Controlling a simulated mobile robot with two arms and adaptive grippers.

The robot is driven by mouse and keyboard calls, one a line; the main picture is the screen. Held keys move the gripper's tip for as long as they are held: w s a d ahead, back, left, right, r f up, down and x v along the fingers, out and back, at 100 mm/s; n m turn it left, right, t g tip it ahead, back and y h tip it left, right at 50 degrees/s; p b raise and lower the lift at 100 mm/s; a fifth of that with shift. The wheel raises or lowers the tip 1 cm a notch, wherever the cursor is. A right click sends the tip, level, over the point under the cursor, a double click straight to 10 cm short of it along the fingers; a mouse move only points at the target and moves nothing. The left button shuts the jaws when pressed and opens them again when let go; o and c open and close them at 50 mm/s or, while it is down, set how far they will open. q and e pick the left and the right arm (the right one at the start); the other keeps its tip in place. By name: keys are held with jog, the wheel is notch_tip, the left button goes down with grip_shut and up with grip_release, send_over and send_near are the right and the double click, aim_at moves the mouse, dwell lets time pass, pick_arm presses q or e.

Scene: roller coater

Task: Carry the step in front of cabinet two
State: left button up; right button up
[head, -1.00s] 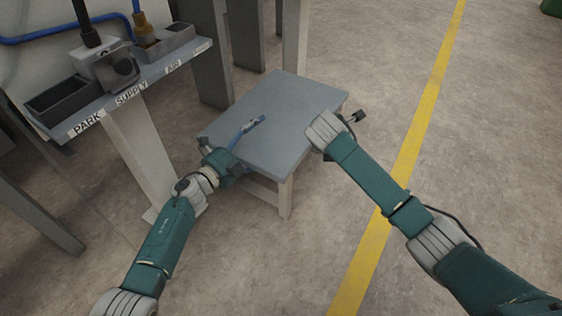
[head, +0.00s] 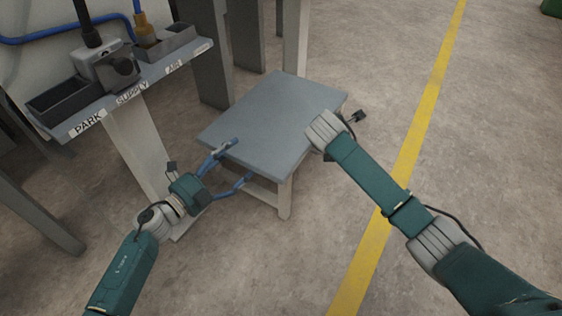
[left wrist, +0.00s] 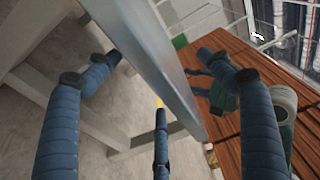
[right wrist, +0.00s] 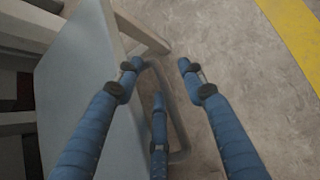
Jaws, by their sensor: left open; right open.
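The step (head: 275,120) is a low stool with a flat grey top and pale legs, standing upright on the floor. My left gripper (head: 241,160) is open at its near left edge, one finger above the top and one lower. In the left wrist view, the step's edge (left wrist: 150,50) runs between the spread fingers. My right gripper is at the step's right side, its fingers mostly hidden in the head view. In the right wrist view it (right wrist: 158,65) is open, with a curved grey bar (right wrist: 182,130) between its fingers. Cabinet two cannot be identified.
A shelf (head: 150,85) labelled PARK, SUPPLY and AIR stands close on the left, with a pale post below it. Dark and pale uprights (head: 245,40) stand behind the step. Floor with a yellow line (head: 413,150) is open on the right.

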jog(key=o, duration=0.4)
jog(key=v, duration=1.2)
jog(key=shift+d, duration=0.15)
pick_arm(q)
jog(key=shift+p+v, duration=0.65)
jog(key=shift+v, duration=1.3)
pick_arm(e)
jog(key=shift+r, duration=0.55)
pick_arm(q)
jog(key=shift+s+d, duration=0.15)
